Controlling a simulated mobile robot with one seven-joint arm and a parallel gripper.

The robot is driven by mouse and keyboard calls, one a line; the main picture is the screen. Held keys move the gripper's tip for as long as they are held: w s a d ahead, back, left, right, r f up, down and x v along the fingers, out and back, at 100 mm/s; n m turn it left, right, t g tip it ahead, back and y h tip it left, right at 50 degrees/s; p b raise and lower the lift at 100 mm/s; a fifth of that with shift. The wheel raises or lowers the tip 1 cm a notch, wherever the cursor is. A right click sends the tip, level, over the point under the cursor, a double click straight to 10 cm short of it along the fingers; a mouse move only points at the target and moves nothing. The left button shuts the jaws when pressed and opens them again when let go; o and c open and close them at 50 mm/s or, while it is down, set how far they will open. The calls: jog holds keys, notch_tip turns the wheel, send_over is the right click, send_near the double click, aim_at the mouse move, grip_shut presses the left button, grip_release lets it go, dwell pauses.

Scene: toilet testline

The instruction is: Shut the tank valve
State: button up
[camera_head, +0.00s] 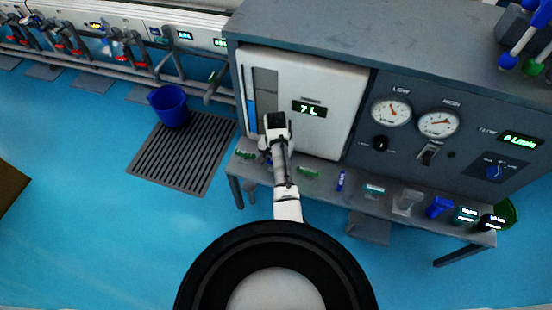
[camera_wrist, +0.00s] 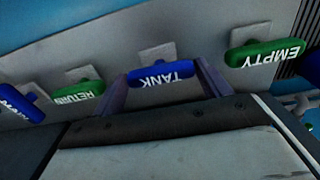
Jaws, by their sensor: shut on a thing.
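The tank valve (camera_wrist: 163,73) has a blue handle with the word TANK upside down in the wrist view. It lies roughly level across the picture, slightly tilted, on a grey mount. My gripper (camera_wrist: 160,80) has one finger at each end of this handle and is shut on it. In the head view my arm reaches to the front edge of the bench below the white tank panel (camera_head: 340,85), and it hides the tank valve there. The panel display reads 7 L.
A green RETURN handle (camera_wrist: 78,91) and a blue handle (camera_wrist: 20,102) are left of the tank valve, a green EMPTY handle (camera_wrist: 266,54) right. In the head view, a blue bucket (camera_head: 168,106) stands on a floor grate (camera_head: 160,163). Gauges (camera_head: 438,123) are on the right panel.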

jog(key=o, duration=1)
notch_tip(320, 180, up, 14)
jog(key=shift+f+p, duration=0.1)
jog(key=shift+p, duration=0.25)
